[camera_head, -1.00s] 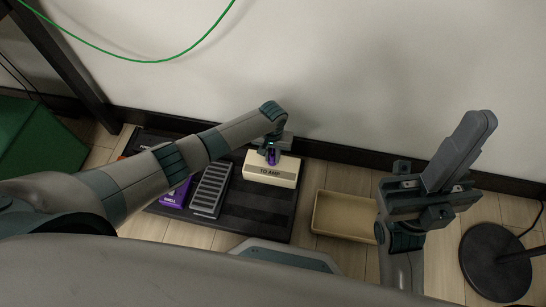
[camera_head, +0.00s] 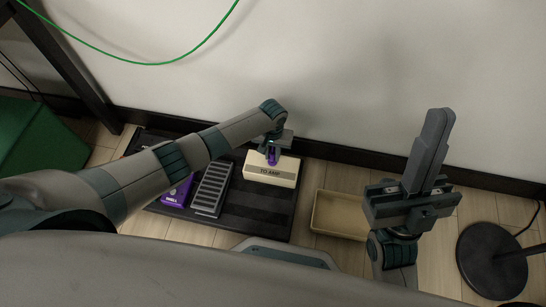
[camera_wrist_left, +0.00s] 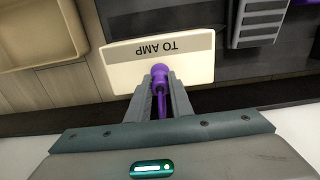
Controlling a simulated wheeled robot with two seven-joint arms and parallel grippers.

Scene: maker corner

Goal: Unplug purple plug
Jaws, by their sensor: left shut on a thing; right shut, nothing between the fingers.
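The purple plug (camera_wrist_left: 160,76) is between the fingers of my left gripper (camera_wrist_left: 161,95) in the left wrist view. My left gripper is shut on it. It also shows in the head view (camera_head: 272,155), at the cream box labelled "TO AMP" (camera_head: 271,172). The plug is at the edge of the box, which also shows in the left wrist view (camera_wrist_left: 120,72). I cannot tell whether the plug's tip is still inside the box. My right gripper (camera_head: 436,125) is shut and empty, raised at the right with its fingers pointing up.
The box stands on a dark pedalboard (camera_head: 258,212), beside a grey ridged pedal (camera_head: 212,188) and a purple pedal (camera_head: 176,193). An empty tan tray (camera_head: 340,214) lies to the right. A round black base (camera_head: 492,262) stands further right. The wall is behind.

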